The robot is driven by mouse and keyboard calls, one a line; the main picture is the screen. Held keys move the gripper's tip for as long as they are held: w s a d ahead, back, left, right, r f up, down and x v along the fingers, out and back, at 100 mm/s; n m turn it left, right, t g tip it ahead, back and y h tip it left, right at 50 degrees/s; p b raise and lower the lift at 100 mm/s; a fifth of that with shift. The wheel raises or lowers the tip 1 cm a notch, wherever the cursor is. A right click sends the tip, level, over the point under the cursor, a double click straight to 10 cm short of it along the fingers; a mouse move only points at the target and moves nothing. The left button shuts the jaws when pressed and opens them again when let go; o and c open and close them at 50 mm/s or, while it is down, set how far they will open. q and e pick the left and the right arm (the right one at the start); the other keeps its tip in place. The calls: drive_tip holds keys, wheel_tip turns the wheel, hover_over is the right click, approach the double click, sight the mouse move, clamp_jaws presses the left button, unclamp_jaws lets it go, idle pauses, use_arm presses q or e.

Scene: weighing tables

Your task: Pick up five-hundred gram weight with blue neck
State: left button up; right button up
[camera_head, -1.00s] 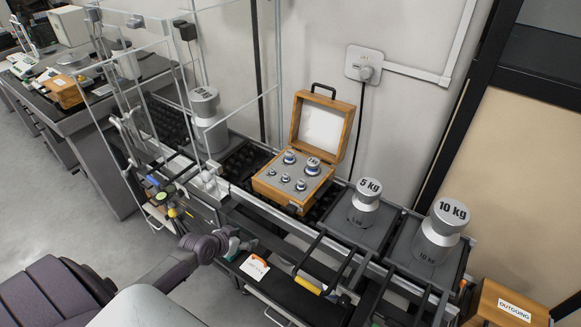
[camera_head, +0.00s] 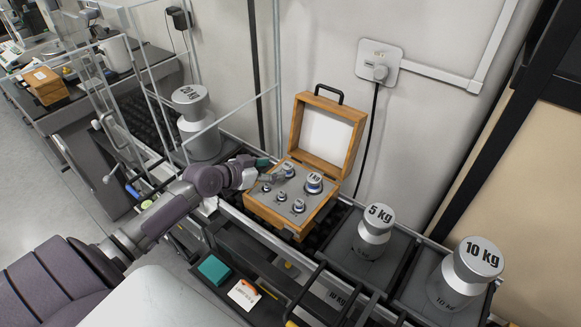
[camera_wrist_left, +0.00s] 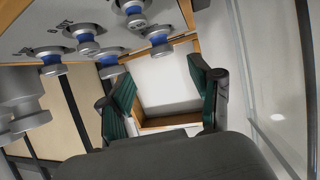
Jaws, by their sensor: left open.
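An open wooden case (camera_head: 262,218) holds several silver weights with blue necks. One weight top reads 1 kg (camera_head: 314,181). The weight at the back left (camera_head: 288,170) is the second largest in the case and probably the five-hundred gram one; its label is too small to read. My left gripper (camera_head: 272,170) is open and empty at the case's left side, close beside that weight. In the left wrist view its green-padded fingers (camera_wrist_left: 162,98) are spread toward the lid, and several blue-necked weights (camera_wrist_left: 86,38) show at the upper left. My right gripper is out of view.
The raised lid (camera_head: 326,138) stands behind the weights. Large 20 kg (camera_head: 198,125), 5 kg (camera_head: 373,235) and 10 kg (camera_head: 462,278) weights flank the case. Clear panels with thin frames (camera_head: 235,108) stand left of it. A label card (camera_head: 244,294) lies in front.

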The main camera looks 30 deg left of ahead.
sight(286, 166)
use_arm(q)
drive_tip(key=shift+x, duration=1.05)
drive_tip(key=x, duration=0.4)
drive_tip(key=shift+w+a+f, duration=0.1)
drive_tip(key=shift+a+f, duration=0.1)
drive_tip(key=c, duration=0.8)
clamp_jaws()
drive_tip(key=shift+r, duration=0.15)
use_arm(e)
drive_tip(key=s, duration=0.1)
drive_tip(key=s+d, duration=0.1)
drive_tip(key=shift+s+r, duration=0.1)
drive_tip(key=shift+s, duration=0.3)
